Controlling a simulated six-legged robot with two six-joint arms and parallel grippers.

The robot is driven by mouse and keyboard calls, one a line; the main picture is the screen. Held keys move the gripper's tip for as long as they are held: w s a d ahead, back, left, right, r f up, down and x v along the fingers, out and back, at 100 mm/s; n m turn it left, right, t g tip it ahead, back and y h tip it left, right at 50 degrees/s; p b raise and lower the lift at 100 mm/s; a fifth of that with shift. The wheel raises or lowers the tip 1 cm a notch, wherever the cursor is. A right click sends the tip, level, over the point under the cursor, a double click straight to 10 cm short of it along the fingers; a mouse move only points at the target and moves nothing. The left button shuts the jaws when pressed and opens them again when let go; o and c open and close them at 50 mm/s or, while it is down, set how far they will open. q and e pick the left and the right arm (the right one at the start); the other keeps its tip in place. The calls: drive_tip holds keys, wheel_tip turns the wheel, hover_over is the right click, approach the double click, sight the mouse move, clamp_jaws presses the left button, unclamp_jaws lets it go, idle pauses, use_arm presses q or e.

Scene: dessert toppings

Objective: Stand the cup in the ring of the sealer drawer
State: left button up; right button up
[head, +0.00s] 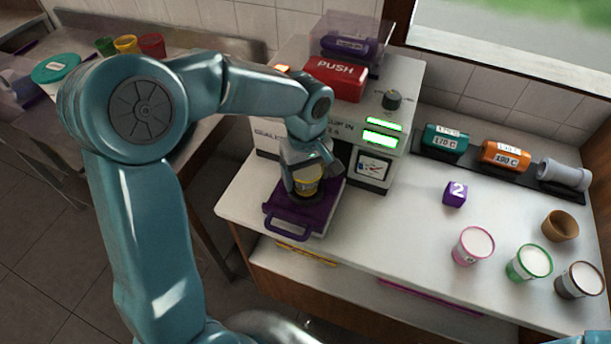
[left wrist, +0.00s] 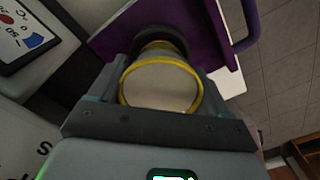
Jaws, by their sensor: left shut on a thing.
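The yellow-rimmed cup (head: 307,187) is held by my left gripper (head: 308,176) over the purple sealer drawer (head: 288,222), which is pulled out at the front of the sealer. In the left wrist view the cup (left wrist: 160,86) shows its pale round top between the two fingers. The dark ring (left wrist: 163,35) of the drawer shows just past the cup. The cup overlaps the ring in view; I cannot tell whether its base is inside it or just above. My right gripper is not in view.
The white sealer (head: 340,125) has a red PUSH block (head: 335,79) on top. A purple cube marked 2 (head: 455,194) stands on the counter. Pink (head: 473,246), green (head: 528,263) and brown-rimmed cups (head: 579,281) stand at right.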

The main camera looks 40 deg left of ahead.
use_arm(q)
drive_tip(key=shift+w+a+f, duration=0.1)
drive_tip(key=shift+f, duration=0.75)
drive_tip(key=shift+r, duration=0.1)
drive_tip(key=shift+f, duration=0.3)
drive_tip(key=o, duration=1.2)
wheel_tip(320, 180, up, 13)
drive_tip(key=shift+f, duration=0.2)
